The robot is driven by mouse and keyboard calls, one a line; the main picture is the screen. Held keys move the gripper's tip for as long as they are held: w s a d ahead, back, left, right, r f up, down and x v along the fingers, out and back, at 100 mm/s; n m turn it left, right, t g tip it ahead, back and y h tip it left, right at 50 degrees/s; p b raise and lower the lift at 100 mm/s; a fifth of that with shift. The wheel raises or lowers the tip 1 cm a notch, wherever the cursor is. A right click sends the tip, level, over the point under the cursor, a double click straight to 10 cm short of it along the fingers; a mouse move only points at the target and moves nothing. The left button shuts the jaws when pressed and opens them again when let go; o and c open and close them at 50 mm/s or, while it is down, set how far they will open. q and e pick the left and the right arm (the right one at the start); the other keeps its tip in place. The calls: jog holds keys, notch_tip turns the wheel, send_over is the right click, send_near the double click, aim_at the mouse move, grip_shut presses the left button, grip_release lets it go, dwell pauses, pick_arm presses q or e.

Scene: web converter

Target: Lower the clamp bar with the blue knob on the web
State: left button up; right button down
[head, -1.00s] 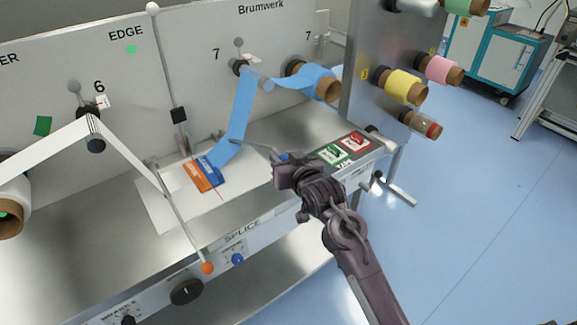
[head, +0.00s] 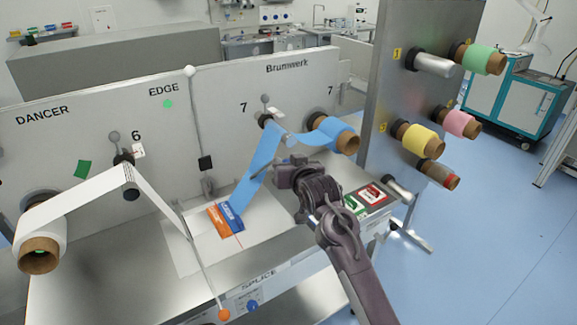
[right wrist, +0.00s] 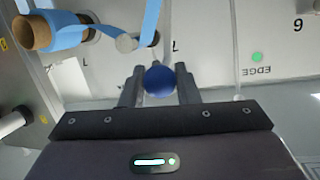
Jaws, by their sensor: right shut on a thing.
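In the right wrist view the blue knob (right wrist: 159,80) sits between the two fingers of my right gripper (right wrist: 159,88), which is shut on it. In the head view my right gripper (head: 283,172) is above the right part of the splice table, beside the blue web (head: 258,175). A short piece of the clamp bar (head: 268,162) shows left of the gripper, above the table; the gripper hides the knob there. The blue web slopes down to the white plate (head: 183,262), near an orange label (head: 217,221) and a blue label (head: 231,214). My left gripper is out of view.
Another bar ends in an orange knob (head: 223,314) at the front. A tall rod with a white ball (head: 190,72) stands at the back panel. Green and red pads (head: 372,194) lie right of the gripper. A roll rack (head: 392,75) stands at the right.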

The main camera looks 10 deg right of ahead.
jog(key=shift+r, duration=0.1)
jog(key=c, duration=1.1)
grip_release()
jog(key=shift+c, duration=0.2)
jog(key=b+v, duration=0.3)
jog(key=v, duration=0.4)
jog(key=shift+s, duration=0.35)
